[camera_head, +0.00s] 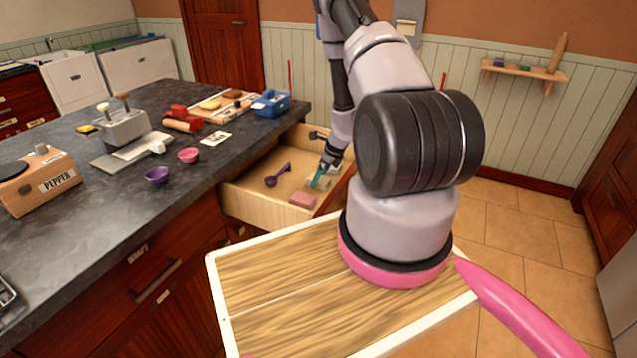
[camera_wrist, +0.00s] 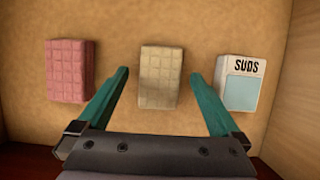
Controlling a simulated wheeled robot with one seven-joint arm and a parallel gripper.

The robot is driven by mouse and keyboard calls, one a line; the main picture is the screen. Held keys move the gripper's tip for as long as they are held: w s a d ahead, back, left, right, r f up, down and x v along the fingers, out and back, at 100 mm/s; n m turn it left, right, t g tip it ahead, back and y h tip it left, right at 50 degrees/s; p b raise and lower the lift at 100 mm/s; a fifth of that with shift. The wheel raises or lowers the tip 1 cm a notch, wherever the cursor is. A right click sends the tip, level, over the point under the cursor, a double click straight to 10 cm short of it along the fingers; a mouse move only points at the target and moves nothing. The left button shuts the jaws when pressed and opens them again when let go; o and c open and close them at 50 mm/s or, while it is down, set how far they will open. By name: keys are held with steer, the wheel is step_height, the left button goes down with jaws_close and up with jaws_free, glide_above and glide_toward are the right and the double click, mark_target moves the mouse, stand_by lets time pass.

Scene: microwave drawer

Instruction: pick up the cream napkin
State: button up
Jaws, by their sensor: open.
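The cream napkin (camera_wrist: 160,77) is a small quilted block lying flat on the drawer bottom, in the middle of the wrist view. My gripper (camera_wrist: 163,85) is open, with one teal finger to the left of the napkin and one to the right. Both fingers look apart from it, with a gap on each side. In the head view my gripper (camera_head: 319,178) reaches down into the open drawer (camera_head: 250,206), and a pale block that looks like the cream napkin (camera_head: 322,184) shows beside it, partly hidden by the fingers.
A pink quilted block (camera_wrist: 69,71) lies left of the napkin, and a white "SUDS" item (camera_wrist: 241,84) lies right, near the right finger. The drawer's side wall (camera_wrist: 300,90) is close on the right. A purple scoop (camera_head: 277,176) lies elsewhere in the drawer. The countertop (camera_head: 120,200) is beside it.

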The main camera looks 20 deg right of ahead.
steer(key=c, duration=1.4)
steer(key=shift+r, duration=4.95)
steer(key=o, duration=0.6)
steer(key=c, duration=0.4)
steer(key=shift+c, duration=0.2)
